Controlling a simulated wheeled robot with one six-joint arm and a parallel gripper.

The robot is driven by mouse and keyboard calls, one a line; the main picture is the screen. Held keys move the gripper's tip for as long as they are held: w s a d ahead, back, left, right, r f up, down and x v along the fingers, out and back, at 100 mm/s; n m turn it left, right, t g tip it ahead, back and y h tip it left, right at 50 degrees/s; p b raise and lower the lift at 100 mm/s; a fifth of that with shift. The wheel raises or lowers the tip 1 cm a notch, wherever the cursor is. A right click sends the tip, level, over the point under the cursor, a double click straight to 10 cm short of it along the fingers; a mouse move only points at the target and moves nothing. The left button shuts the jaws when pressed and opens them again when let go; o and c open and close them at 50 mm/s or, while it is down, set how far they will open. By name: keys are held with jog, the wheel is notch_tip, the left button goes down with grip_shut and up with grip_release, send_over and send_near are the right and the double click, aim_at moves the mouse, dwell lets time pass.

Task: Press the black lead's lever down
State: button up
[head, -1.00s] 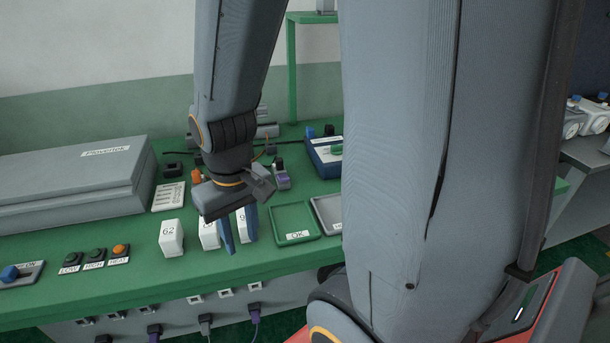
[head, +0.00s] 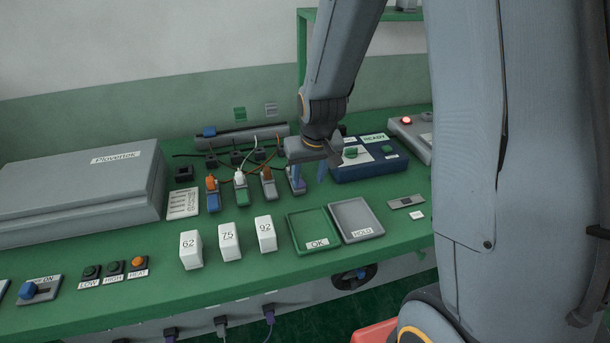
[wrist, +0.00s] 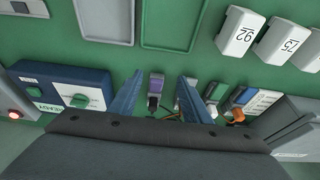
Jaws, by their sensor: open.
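The black lead's connector (head: 299,188), with a purple part at its front, stands at the right end of a row of lever connectors. In the wrist view its purple part (wrist: 156,83) and a black part (wrist: 153,102) show between my fingers. My gripper (head: 309,179) is open, pointing down over this connector. Its blue fingers also show in the wrist view (wrist: 159,82), one on each side of the connector, with nothing held. In the head view a finger and the wrist hide most of the connector's top, so I cannot tell how its lever stands.
Orange (head: 212,196), white (head: 241,190) and brown-orange (head: 268,184) lead connectors stand to the left. A blue box labelled READY (head: 370,168) is close on the right. White numbered blocks (head: 228,242), a green OK tray (head: 314,232) and a grey HOLD tray (head: 356,220) lie in front.

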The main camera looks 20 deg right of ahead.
send_near(301, 184)
jog(key=shift+t, duration=0.5)
jog(key=shift+s+p+x, duration=0.15)
jog(key=shift+p+x, duration=0.1)
jog(key=shift+x, duration=1.8)
jog(key=shift+s+p+x, duration=0.2)
jog(key=shift+x, duration=1.9)
jog(key=shift+f, duration=0.15)
jog(key=c, duration=1)
jog(key=shift+c, duration=0.2)
